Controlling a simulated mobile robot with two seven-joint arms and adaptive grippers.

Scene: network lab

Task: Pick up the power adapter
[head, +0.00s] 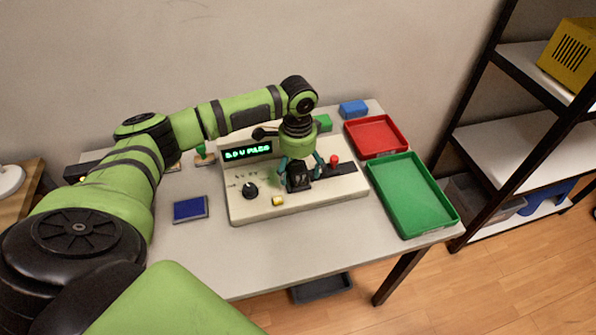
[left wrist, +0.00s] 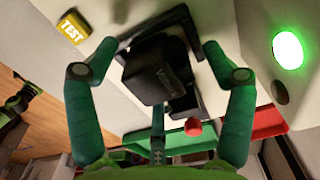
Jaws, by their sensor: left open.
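The power adapter is a black block (head: 299,182) on the pale test console (head: 252,207). In the left wrist view the black adapter (left wrist: 150,75) sits between the two teal fingers. My left gripper (head: 301,172) points down over it, open, with a finger on either side. In the left wrist view the open gripper (left wrist: 160,52) shows a gap between the adapter and at least the right finger. I cannot tell whether the left finger touches it. My right gripper is not in view.
The console carries a lit green display (head: 247,151), a black knob (head: 250,190), a yellow TEST button (head: 278,201) and a red knob (head: 334,160). A red tray (head: 402,149) and a green tray (head: 447,219) lie to the right. Shelves (head: 515,145) stand beyond.

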